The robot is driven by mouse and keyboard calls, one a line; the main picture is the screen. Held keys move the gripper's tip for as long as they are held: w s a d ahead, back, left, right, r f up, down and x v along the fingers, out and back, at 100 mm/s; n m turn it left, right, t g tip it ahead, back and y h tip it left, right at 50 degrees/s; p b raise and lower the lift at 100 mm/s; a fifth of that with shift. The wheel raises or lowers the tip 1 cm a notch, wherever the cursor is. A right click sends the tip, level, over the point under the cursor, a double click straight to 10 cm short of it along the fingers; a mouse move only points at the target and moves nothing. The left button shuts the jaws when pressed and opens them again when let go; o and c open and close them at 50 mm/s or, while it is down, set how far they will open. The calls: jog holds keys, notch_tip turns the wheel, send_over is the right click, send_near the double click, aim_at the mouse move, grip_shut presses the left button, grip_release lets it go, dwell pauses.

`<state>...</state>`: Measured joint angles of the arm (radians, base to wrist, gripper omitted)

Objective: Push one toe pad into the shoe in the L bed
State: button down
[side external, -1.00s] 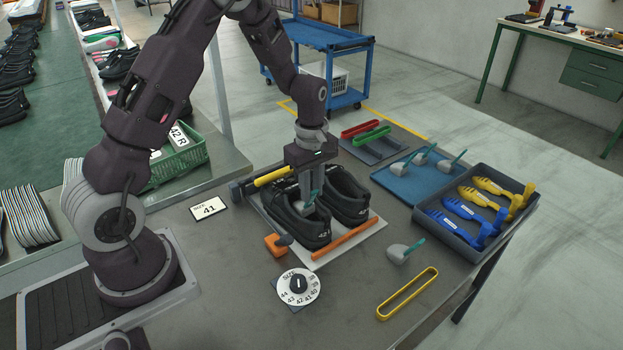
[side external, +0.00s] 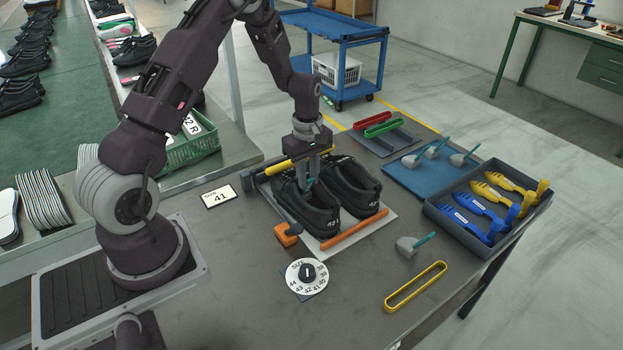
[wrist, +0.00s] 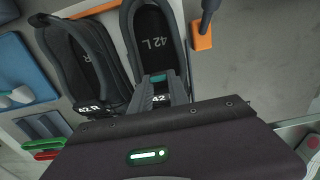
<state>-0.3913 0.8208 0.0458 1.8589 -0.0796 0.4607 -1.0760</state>
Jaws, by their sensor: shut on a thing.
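The black shoe marked 42 L (side external: 300,211) lies in the left bed of the light board, heel toward the side camera. It also shows in the wrist view (wrist: 150,35), its insole marked 42 L. My gripper (side external: 309,180) reaches down into its opening and is shut on the teal tab of a toe pad (wrist: 157,77). The pad's grey body is hidden inside the shoe. The black 42 R shoe (side external: 352,190) sits to its right. More toe pads lie on the blue mat (side external: 430,178). One grey toe pad with a teal tab (side external: 408,244) lies alone on the table.
An orange clamp block (side external: 287,236) and an orange bar (side external: 353,237) flank the board. A size dial (side external: 306,277) and a yellow loop (side external: 415,287) lie in front. A dark tray (side external: 440,216) of yellow and blue shoe trees stands right. A size 41 card (side external: 219,196) lies left.

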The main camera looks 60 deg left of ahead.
jog(key=c, duration=1.2)
grip_release()
jog(key=shift+o, duration=0.2)
jog(key=shift+d+r, duration=0.25)
jog(key=shift+d, duration=0.3)
jog(key=shift+d+r, duration=0.2)
jog(key=shift+d, duration=0.3)
jog(key=shift+r, duration=1.45)
notch_tip(320, 180, up, 7)
